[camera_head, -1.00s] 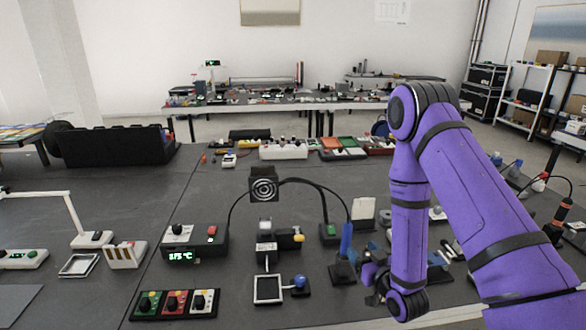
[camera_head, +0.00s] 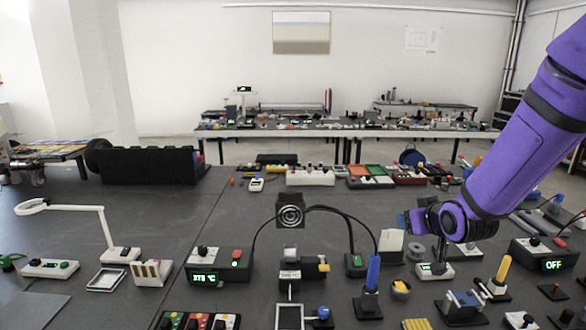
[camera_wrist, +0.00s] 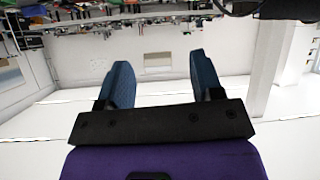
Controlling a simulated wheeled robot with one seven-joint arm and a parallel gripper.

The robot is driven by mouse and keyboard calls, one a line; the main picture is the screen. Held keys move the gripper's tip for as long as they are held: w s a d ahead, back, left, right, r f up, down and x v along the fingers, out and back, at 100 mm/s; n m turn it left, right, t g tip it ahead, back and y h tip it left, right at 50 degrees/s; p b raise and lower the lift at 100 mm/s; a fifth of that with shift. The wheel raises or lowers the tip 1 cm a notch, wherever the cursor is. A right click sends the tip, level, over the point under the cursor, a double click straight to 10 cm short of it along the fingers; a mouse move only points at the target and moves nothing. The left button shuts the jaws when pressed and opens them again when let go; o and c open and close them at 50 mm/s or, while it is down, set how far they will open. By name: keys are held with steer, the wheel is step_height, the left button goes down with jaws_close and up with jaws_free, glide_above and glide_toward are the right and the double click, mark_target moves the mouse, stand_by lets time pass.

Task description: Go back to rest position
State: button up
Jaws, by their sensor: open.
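My gripper (camera_head: 412,222) is at the right of the head view, raised above the dark table (camera_head: 150,215) at the end of my purple arm. In the wrist view its two blue fingers (camera_wrist: 158,80) stand wide apart with nothing between them. The wrist view appears upside down, with the pale wall and cluttered benches behind the fingers. The gripper touches nothing that I can see.
A blue-handled tool (camera_head: 373,272) stands upright below and left of my gripper. A black temperature box (camera_head: 220,266), a box reading OFF (camera_head: 545,258) and a white lamp (camera_head: 105,225) stand on the table. The table's left middle is fairly clear.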

steer(key=s+r+g, duration=0.2)
steer(key=s+r, duration=0.3)
steer(key=s, duration=0.5)
steer(key=s+d+r+m+g, duration=0.1)
steer(key=s+r, duration=0.4)
steer(key=s, duration=0.5)
steer(key=s+r+m+g+h, duration=0.1)
steer(key=s+r+g, duration=0.2)
steer(key=s, duration=0.7)
step_height(320, 180, up, 2)
steer(key=shift+d+r+g, duration=0.2)
steer(key=shift+g, duration=0.1)
